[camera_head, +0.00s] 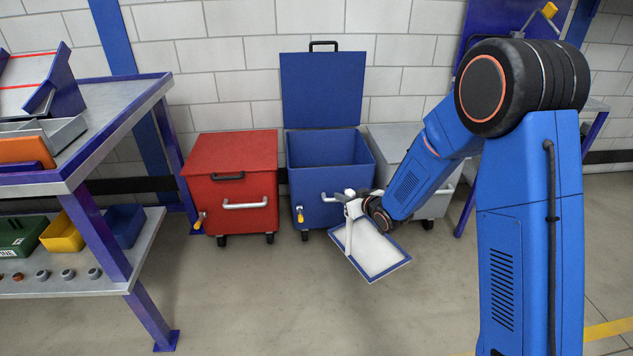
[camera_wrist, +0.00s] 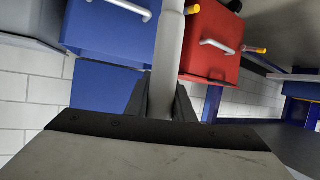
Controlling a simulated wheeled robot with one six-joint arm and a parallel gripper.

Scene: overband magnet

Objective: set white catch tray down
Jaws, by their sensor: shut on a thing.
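The white catch tray (camera_head: 378,256) has a blue rim and hangs at a tilt in front of the blue and grey bins in the head view. My gripper (camera_head: 352,207) is at its upper left end, beside a pale bar that joins the tray. In the wrist view my dark fingers (camera_wrist: 162,105) are closed around a pale, round bar (camera_wrist: 168,60). The tray's pan cannot be clearly made out there. Part of the tray's upper end is hidden by my wrist in the head view.
A blue bin (camera_head: 318,180) stands with its lid up behind the tray. A shut red bin (camera_head: 232,178) is left of it, a grey bin (camera_head: 432,205) right. A workbench (camera_head: 110,120) with a lower shelf stands at left. The floor (camera_head: 270,305) in front is clear.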

